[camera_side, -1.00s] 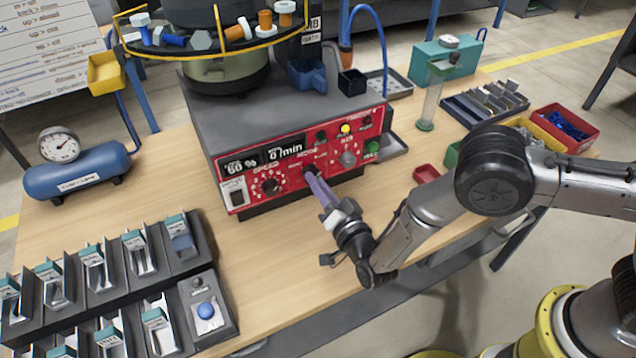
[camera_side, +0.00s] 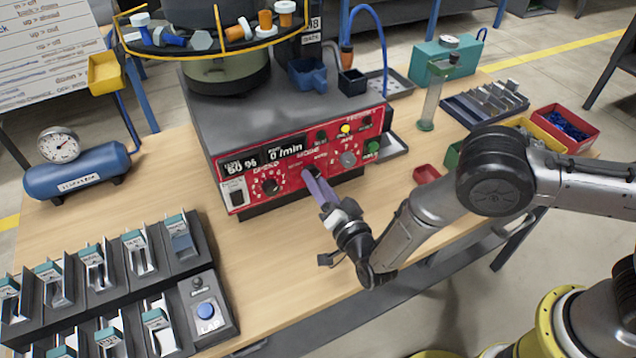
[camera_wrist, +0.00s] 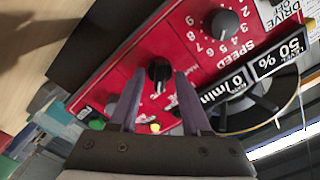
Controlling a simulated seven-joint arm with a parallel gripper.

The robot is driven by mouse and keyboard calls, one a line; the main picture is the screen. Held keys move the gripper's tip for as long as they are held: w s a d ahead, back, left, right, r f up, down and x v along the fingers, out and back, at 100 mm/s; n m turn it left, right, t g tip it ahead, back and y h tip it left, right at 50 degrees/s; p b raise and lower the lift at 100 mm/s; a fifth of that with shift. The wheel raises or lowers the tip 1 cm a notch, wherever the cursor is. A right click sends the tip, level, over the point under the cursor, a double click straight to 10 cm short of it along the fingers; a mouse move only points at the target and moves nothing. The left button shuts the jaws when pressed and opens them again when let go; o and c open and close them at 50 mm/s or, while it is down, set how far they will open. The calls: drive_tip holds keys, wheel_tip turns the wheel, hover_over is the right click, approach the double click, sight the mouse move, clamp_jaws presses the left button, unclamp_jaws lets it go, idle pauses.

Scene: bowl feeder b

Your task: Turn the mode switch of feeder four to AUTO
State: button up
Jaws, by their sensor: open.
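The feeder's red control panel (camera_side: 290,160) faces the front of its grey base. The black mode switch knob (camera_wrist: 158,70) shows in the wrist view between the tips of my two purple fingers; whether the tips touch it I cannot tell. My gripper (camera_wrist: 160,76) is open around or just in front of the knob. In the side view my gripper (camera_side: 308,174) reaches the panel below the MODE lettering, and its fingers largely hide the knob. The knob's pointer setting and the AUTO mark are not clearly readable.
The speed dial (camera_side: 269,186) sits left of my fingers, under the displays (camera_side: 265,158). A grey knob (camera_side: 348,158), lamps and a green button (camera_side: 372,147) sit to the right. A small red tray (camera_side: 427,173) stands on the table at right.

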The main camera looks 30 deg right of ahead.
drive_tip(key=shift+s, duration=0.15)
drive_tip(key=s, duration=1.3)
drive_tip(key=shift+s, duration=0.3)
drive_tip(key=shift+d, duration=0.1)
